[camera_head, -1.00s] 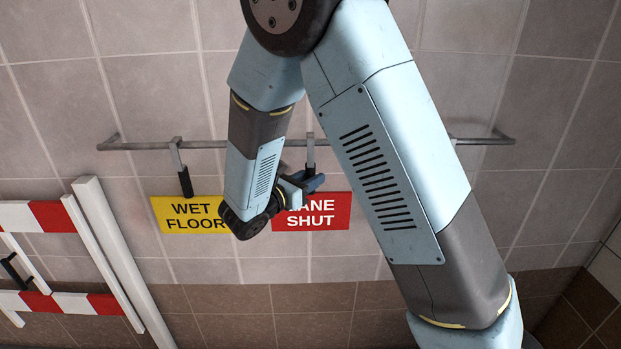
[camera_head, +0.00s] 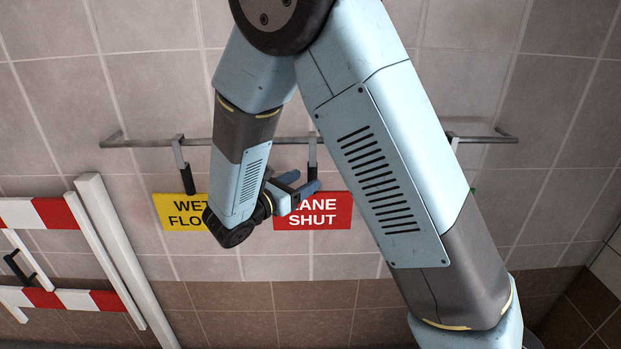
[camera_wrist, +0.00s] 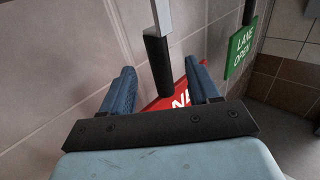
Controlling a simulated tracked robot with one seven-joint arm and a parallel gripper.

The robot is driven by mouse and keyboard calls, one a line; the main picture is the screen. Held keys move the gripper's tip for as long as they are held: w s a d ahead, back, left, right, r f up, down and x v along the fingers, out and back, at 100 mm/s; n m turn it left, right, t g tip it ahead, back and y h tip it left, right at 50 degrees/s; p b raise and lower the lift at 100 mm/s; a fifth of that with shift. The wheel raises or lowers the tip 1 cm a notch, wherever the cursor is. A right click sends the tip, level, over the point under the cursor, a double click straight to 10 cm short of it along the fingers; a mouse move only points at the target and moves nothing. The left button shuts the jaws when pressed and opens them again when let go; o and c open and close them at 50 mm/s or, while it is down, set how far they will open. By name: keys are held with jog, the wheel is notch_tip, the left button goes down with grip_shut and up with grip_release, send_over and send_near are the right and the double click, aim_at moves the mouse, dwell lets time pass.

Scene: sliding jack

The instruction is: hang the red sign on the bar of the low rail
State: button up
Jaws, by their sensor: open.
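The red LANE SHUT sign (camera_head: 328,212) hangs on the wall rail (camera_head: 360,140) by a grey hook with a black grip. It hangs in front of the tiled wall, its left part behind my gripper (camera_head: 299,184). In the wrist view my gripper (camera_wrist: 160,68) is open and empty. Its blue fingers lie left and right of the black grip (camera_wrist: 158,66), apart from it as far as I can see. The red sign (camera_wrist: 172,98) shows partly between and behind the fingers.
A yellow WET FLOOR sign (camera_head: 172,208) hangs on the same rail to the left, partly behind my arm. A green LANE OPEN sign (camera_wrist: 242,46) hangs to the right in the wrist view. A red-and-white barrier (camera_head: 50,212) with a white post (camera_head: 125,260) stands at left.

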jog(key=v, duration=0.9)
jog(key=s+d+r+m+g+y, duration=0.1)
jog(key=s+d+r+m+g, duration=0.2)
jog(key=d, duration=0.4)
jog(key=s+d+r+m+g+y, duration=0.1)
jog(key=d+r+m+g+y, duration=0.1)
jog(key=d+m+g, duration=0.35)
jog(key=s+d+r+m+g+y, duration=0.1)
jog(key=s+d+r+m+g, duration=0.15)
jog(key=d+m, duration=0.45)
jog(key=s+d+r+m+t+y, duration=0.4)
jog(key=s+d+r+m+y, duration=0.3)
jog(key=s+d+m+y, duration=0.2)
jog(key=shift+s+r+m, duration=0.4)
jog(key=shift+s+m, duration=0.2)
jog(key=shift+m, duration=0.45)
